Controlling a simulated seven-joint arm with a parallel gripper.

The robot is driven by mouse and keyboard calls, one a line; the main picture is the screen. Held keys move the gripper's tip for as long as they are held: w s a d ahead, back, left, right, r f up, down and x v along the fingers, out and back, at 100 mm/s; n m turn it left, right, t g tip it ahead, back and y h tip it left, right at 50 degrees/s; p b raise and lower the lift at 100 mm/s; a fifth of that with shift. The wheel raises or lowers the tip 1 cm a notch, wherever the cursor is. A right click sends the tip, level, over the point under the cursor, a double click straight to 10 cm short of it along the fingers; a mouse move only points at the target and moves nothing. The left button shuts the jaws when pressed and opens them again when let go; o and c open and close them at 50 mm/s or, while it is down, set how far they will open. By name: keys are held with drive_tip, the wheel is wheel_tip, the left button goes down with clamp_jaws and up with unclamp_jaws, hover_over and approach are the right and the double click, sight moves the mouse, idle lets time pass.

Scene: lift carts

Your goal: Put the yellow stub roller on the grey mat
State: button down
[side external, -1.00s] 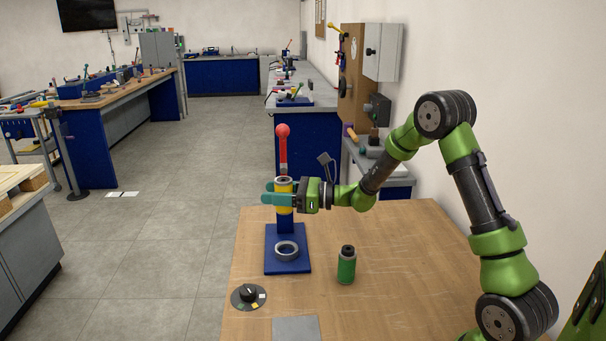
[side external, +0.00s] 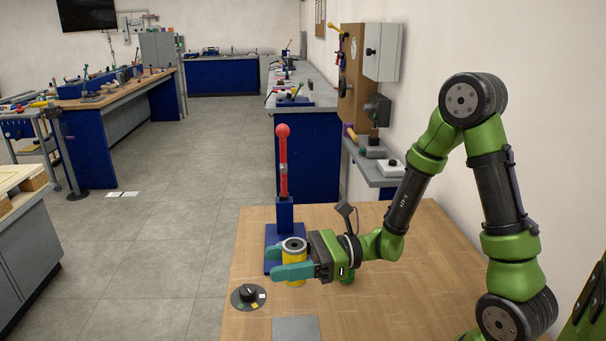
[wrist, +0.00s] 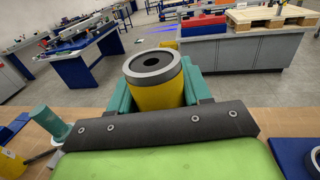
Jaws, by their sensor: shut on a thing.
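My gripper (side external: 292,272) is shut on the yellow stub roller (side external: 294,256). Its teal fingers sit on both sides of the roller, which is upright with a grey ring top. In the wrist view the roller (wrist: 155,92) stands between the fingers. It is in front of the blue stand; I cannot tell its exact height over the table. The grey mat (side external: 296,329) lies flat at the front of the table, bare where visible and partly cut off by the frame's bottom edge. It is nearer the camera than the roller.
The blue stand (side external: 285,217) with a red-knobbed lever (side external: 283,165) rises behind my gripper. A round black dial (side external: 248,297) sits at the table's left edge. The green roller is mostly hidden behind my gripper. The wooden table (side external: 400,310) is clear right of the mat.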

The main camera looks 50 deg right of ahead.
wheel_tip(320, 180, down, 14)
drive_tip(key=shift+f, duration=0.2)
idle(0.6)
drive_tip(key=shift+f, duration=0.1)
drive_tip(key=c, duration=0.5)
unclamp_jaws()
